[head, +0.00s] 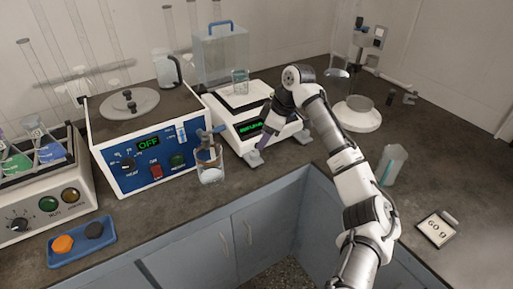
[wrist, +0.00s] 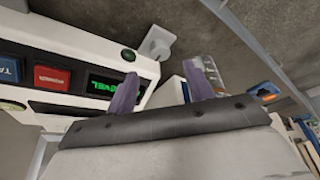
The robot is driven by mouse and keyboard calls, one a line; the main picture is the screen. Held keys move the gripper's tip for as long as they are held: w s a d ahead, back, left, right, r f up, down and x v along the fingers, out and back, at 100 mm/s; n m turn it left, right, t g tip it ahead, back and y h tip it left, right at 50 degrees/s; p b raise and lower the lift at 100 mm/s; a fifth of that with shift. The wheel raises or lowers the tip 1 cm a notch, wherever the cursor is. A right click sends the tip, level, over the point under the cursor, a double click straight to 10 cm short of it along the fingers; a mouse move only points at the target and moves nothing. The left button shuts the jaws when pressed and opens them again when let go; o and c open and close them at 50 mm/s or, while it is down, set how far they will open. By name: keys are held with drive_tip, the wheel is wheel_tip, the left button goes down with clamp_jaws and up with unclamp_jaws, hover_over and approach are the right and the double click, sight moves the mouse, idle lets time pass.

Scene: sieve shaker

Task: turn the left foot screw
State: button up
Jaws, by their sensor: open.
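The white balance (head: 228,107) stands at the back middle of the bench, with a green-lit display. In the wrist view its front panel appears upside down, with the display (wrist: 104,86) partly covered by a finger; the letters "LEVEL" can be made out. The left foot screw (head: 253,158) is a grey knob at the balance's front left corner. It also shows in the wrist view (wrist: 156,42), beyond the fingertips and apart from them. My gripper (head: 263,138) is in front of the balance's panel; its purple fingers (wrist: 163,85) are spread with nothing between them.
The right foot screw (head: 303,136) is at the other front corner. A glass beaker (head: 240,82) sits on the pan. A blue-fronted device (head: 150,178) stands left.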

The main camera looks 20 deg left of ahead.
sight(255, 152)
drive_tip(key=p+x, duration=0.1)
drive_tip(key=x, duration=0.6)
drive_tip(key=c, duration=1)
drive_tip(key=shift+o, duration=0.2)
drive_tip(key=m+t+p, duration=0.1)
drive_tip(key=m, duration=0.1)
drive_tip(key=m+t+p, duration=0.1)
drive_tip(key=m, duration=0.2)
drive_tip(key=shift+s+a+r+m+p, duration=0.1)
drive_tip(key=shift+s+r+m+p, duration=0.1)
drive_tip(key=shift+m+p, duration=0.15)
drive_tip(key=m+t+p, duration=0.1)
drive_tip(key=m+p, duration=0.1)
drive_tip(key=m, duration=0.1)
drive_tip(key=shift+h, duration=0.4)
drive_tip(key=shift+f+m+t+h+p, duration=0.1)
drive_tip(key=shift+m+t+h+p, duration=0.45)
drive_tip(key=shift+m, duration=1)
drive_tip(key=shift+p, duration=0.3)
